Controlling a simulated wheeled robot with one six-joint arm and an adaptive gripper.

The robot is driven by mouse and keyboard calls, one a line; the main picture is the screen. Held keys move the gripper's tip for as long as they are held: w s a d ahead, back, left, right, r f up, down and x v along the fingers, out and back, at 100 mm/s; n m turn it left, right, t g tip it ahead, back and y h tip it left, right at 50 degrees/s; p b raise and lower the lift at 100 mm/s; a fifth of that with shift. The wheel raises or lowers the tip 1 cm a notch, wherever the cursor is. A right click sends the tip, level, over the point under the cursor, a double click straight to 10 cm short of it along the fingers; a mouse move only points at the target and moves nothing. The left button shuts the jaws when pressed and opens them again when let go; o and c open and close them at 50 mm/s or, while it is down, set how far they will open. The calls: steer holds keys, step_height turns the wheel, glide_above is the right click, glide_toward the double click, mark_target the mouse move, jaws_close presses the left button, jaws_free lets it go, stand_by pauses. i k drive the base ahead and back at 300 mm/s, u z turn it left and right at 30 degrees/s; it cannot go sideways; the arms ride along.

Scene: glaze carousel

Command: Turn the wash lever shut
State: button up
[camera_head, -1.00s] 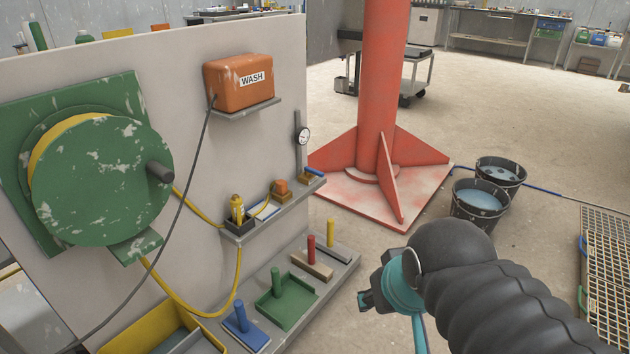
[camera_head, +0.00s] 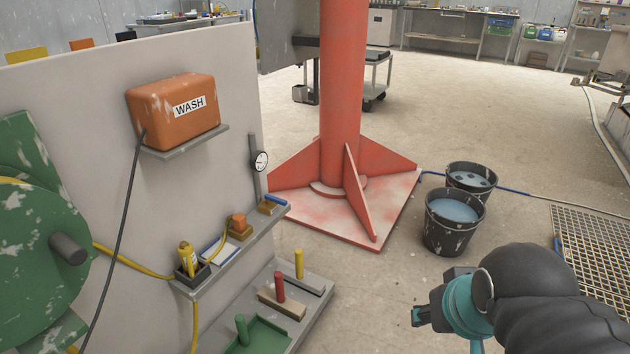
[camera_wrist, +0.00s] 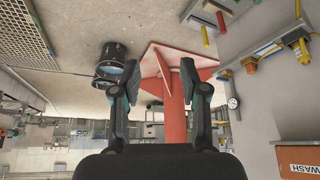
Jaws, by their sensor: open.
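The orange box labelled WASH (camera_head: 175,108) sits on a small bracket on the grey panel; its corner shows upside down in the wrist view (camera_wrist: 300,158). A short blue bar, lever-like (camera_head: 276,200), lies at the right end of the lower shelf, below a round gauge (camera_head: 260,161). I cannot tell whether it is the wash lever or how it is set. My gripper (camera_head: 421,314) is right of the shelf, well apart from it. In the wrist view my gripper (camera_wrist: 160,82) has its fingers spread with nothing between them.
The shelf also bears a yellow bottle (camera_head: 187,258) and an orange block (camera_head: 238,222). Coloured pegs, including a red one (camera_head: 280,287), stand below. A red column (camera_head: 340,100) on a wide base and a dark bucket (camera_head: 453,222) stand beyond.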

mark_target(269, 199)
steer(key=u, duration=0.1)
steer(key=i, duration=1)
steer(key=u, duration=0.3)
